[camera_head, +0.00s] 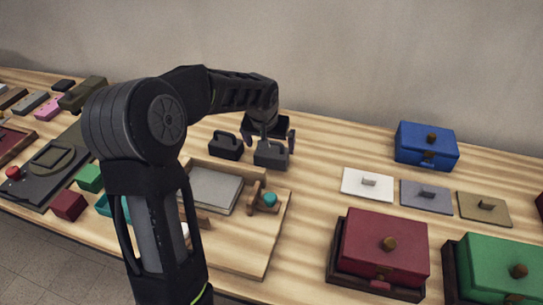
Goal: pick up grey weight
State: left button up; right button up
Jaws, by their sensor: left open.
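The grey weight (270,158), a dark grey block, stands on the wooden table towards the back middle. My left gripper (269,141) points down right over it, with its fingers apart, one on each side of the weight's top. The gripper hides the upper part of the weight, and I cannot tell whether the fingers touch it. A darker weight with a loop handle (226,148) stands just to the left. My right gripper is not in view.
A wooden board with a grey plate (214,189) and a teal knob (270,199) lies in front. White, grey and olive handled covers (367,184) lie to the right. Blue (427,145), red (384,247) and green (497,267) boxes stand further right. My left arm hides part of the table.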

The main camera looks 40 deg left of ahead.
aim_at(272, 151)
pick_arm(q)
jog(key=p+x, duration=0.1)
jog(key=x, duration=0.4)
jog(key=shift+f, duration=0.1)
jog(key=shift+c, duration=0.2)
dwell(0.4)
jog(key=c, duration=1.7)
jog(key=shift+w, duration=0.15)
jog(key=shift+c, duration=0.3)
jog(key=shift+r, duration=0.2)
notch_tip(272, 151, up, 10)
jog(key=shift+b, duration=0.3)
